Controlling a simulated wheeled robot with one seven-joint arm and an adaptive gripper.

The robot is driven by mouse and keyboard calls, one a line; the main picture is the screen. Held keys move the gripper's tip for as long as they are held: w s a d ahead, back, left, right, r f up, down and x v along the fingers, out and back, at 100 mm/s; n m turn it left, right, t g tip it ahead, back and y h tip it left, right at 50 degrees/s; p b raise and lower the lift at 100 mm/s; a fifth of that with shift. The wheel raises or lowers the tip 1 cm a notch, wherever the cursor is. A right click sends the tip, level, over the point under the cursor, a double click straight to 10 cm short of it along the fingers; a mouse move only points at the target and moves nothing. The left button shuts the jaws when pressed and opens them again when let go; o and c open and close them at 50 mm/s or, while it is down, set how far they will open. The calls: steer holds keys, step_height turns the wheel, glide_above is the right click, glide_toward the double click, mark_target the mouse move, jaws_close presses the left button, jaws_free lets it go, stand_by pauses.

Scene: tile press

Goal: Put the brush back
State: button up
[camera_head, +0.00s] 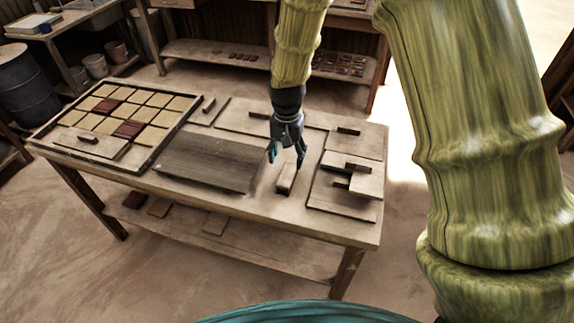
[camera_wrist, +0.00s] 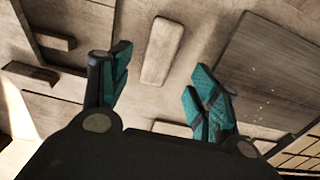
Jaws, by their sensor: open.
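A pale, block-shaped piece (camera_head: 286,179), which looks like the brush, lies on the worktable just under and in front of my gripper (camera_head: 286,156). I cannot make out bristles. In the wrist view the piece (camera_wrist: 162,50) lies beyond and between the teal fingertips of my gripper (camera_wrist: 158,72), lengthwise to the jaws. My gripper is open and points down, with nothing held. The height gap between fingertips and piece is hard to judge. No holder for the brush can be made out.
A dark flat plate (camera_head: 210,160) lies left of my gripper. Boards with raised handles (camera_head: 341,190) lie to the right and behind. A framed tray of tan and red tiles (camera_head: 153,153) fills the table's left end. Free table surface is narrow around the piece.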

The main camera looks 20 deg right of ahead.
steer(key=shift+r, duration=1.55)
